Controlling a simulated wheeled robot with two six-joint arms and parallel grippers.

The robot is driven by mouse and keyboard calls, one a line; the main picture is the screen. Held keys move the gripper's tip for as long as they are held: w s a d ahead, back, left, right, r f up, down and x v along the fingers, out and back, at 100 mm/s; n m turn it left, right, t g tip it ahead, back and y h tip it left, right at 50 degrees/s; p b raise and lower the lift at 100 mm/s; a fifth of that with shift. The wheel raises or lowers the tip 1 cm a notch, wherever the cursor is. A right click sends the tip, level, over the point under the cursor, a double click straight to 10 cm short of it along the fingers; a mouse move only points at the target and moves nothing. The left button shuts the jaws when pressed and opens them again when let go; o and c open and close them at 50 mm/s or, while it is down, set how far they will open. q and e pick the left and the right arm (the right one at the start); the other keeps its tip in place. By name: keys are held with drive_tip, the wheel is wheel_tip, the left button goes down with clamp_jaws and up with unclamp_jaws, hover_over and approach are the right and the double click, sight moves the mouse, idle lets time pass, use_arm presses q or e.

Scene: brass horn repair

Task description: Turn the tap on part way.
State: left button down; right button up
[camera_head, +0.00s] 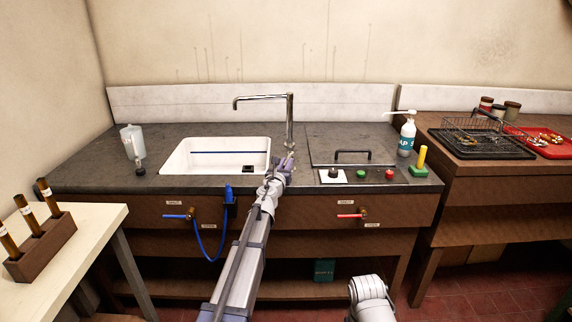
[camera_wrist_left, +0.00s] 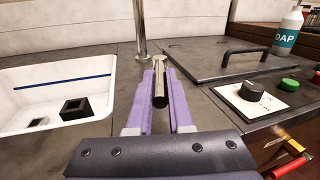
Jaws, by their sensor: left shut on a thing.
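No water shows under the spout. In the left wrist view the tap's post (camera_wrist_left: 141,28) rises just beyond my fingers. A short metal lever (camera_wrist_left: 160,88) lies between the purple fingers of my left gripper (camera_wrist_left: 160,75), its round end pointing towards the camera. The left gripper is shut on this lever; in the head view the gripper (camera_head: 286,163) is at the tap's foot and hides most of the lever. My right gripper is not in view.
A hatch with a dark handle (camera_head: 351,153) and a panel with a black knob (camera_head: 333,172) lie right of the gripper. A soap bottle (camera_head: 406,137) stands farther right. A clear jug (camera_head: 133,143) is left of the sink. Blue and red valves are on the cabinet front.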

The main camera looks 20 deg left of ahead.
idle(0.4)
use_arm(q)
drive_tip(key=shift+w+d+n+y, duration=0.15)
drive_tip(key=shift+d+n+y, duration=0.6)
drive_tip(key=shift+y, duration=0.45)
drive_tip(key=y, duration=0.1)
drive_tip(key=n+y, duration=0.1)
drive_tip(key=d+n+g+y, duration=0.1)
drive_tip(key=shift+w, duration=0.25)
drive_tip(key=shift+d+n+g+y, duration=0.2)
drive_tip(key=shift+n+g+y, duration=0.1)
drive_tip(key=shift+n+y, duration=0.5)
drive_tip(key=c, duration=0.8)
unclamp_jaws()
